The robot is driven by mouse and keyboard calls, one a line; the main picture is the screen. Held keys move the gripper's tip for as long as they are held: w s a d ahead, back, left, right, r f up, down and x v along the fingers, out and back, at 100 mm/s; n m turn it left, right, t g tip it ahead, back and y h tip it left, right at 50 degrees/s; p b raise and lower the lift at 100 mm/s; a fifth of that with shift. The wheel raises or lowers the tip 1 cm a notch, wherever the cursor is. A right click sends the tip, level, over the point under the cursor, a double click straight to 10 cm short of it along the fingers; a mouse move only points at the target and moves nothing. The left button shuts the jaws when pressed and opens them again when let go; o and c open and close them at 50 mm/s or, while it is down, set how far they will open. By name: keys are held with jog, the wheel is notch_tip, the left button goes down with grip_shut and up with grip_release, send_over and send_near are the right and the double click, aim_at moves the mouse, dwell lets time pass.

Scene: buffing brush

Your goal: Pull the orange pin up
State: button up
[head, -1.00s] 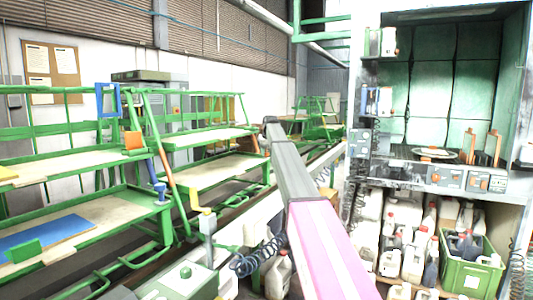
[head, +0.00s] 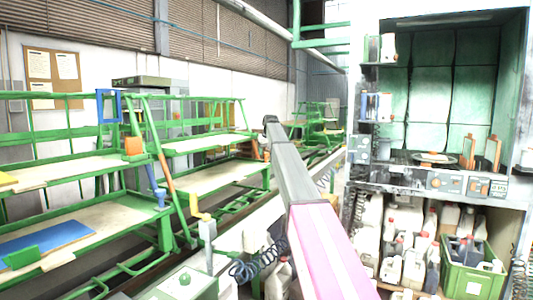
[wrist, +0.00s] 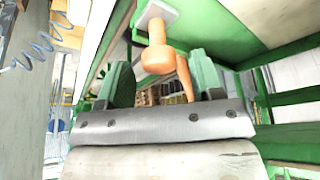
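An orange pin (wrist: 158,52) with a rounded knob end shows in the wrist view, beside a pale square plate on a green frame. A slimmer, tapering orange piece (wrist: 185,76) is just right of it; I cannot tell whether they are one part. My gripper (wrist: 162,82) is open, with its two green-padded fingers apart on either side of these orange parts in the picture. I see no clear contact, and the depth between them is hard to judge. In the head view the gripper is hidden behind my arm, and I cannot tell which orange part there is the pin.
Green racks with pale shelves (head: 215,176) stand at the left, with a blue board (head: 45,240) on one. A coiled cable (head: 252,266) hangs near the arm. At right are a workbench with bottles below and a green crate (head: 472,280). A narrow aisle runs between.

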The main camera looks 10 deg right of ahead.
jog(key=v, duration=1)
jog(key=shift+r, duration=0.4)
jog(key=shift+s, duration=0.1)
